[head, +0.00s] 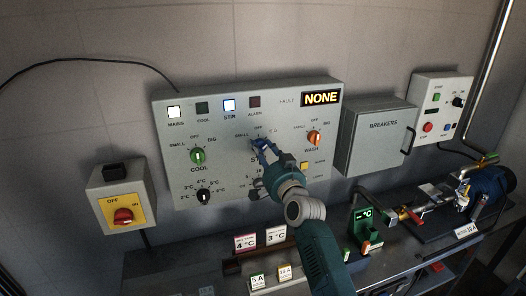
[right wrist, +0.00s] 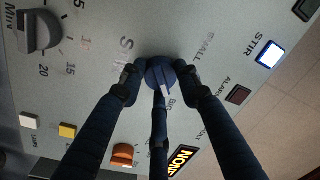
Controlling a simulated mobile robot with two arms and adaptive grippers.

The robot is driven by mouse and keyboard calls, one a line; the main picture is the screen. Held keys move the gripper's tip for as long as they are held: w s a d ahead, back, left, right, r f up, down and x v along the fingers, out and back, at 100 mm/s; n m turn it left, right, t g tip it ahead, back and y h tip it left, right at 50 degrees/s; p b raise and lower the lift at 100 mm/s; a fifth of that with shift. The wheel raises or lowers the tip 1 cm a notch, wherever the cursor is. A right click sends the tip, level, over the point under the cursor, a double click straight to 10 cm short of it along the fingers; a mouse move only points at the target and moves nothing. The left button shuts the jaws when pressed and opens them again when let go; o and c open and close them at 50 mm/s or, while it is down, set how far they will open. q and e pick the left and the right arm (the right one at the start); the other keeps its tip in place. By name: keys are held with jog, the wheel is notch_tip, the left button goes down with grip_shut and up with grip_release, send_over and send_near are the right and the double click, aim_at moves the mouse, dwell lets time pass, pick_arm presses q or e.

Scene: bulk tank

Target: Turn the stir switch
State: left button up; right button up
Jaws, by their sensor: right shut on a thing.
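The stir switch is a round blue knob (right wrist: 160,74) on the grey control panel (head: 180,125). In the right wrist view it has a pale pointer line, with the SMALL and BIG labels close beside it. My right gripper (right wrist: 159,78) is shut on the knob, one finger on each side. In the head view my right gripper (head: 259,145) reaches the panel between the green COOL knob (head: 197,155) and the orange WASH knob (head: 314,138), and largely hides the stir switch. My left gripper is not in view.
A black timer knob (right wrist: 40,32) and small white and yellow buttons are near the stir switch. The bench below holds cards and pump parts.

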dwell(0.3)
jog(key=o, duration=1.1)
jog(key=shift+o, duration=0.2)
jog(key=v, duration=1.2)
jog(key=shift+f, duration=0.1)
